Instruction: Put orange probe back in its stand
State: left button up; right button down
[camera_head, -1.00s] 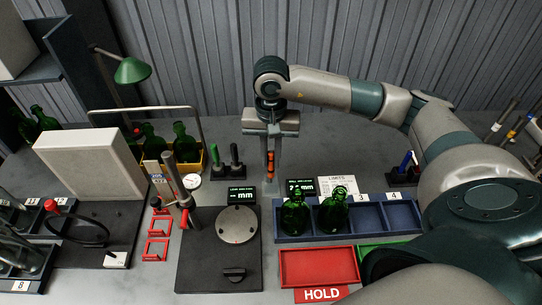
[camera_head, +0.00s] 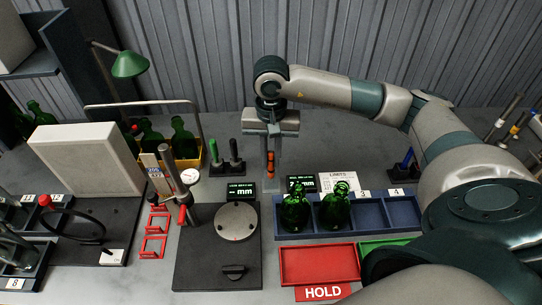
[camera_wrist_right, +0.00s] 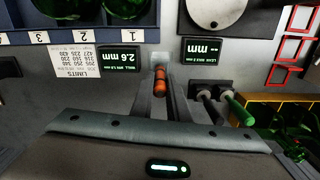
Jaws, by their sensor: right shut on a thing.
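The orange probe (camera_head: 270,160) is upright between the fingers of my right gripper (camera_head: 272,168). The gripper is shut on it; the probe also shows in the right wrist view (camera_wrist_right: 160,82), with a darker band around its middle. In that view a small pale square (camera_wrist_right: 161,58) lies just beyond the probe's tip; I cannot tell whether it is the stand or whether the probe touches it. A black holder (camera_head: 228,170) with a green and a black handle stands to the left of the gripper. My left gripper is not in view.
A blue tray (camera_head: 375,215) holds two green bottles (camera_head: 335,208) in front of the gripper, to the right. Two small displays (camera_head: 241,190) and a limits card (camera_head: 338,182) stand nearby. A black fixture with a round disc (camera_head: 237,222) is in front. A yellow bottle crate (camera_head: 188,163) is left.

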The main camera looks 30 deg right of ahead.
jog(key=shift+f+b, duration=0.3)
jog(key=shift+f, duration=0.05)
jog(key=c, duration=1.6)
grip_release()
jog(key=shift+c, duration=0.2)
jog(key=shift+r, duration=0.15)
jog(key=shift+r+b, duration=0.3)
jog(key=shift+r, duration=0.25)
notch_tip(320, 180, up, 16)
jog(key=b, duration=0.3)
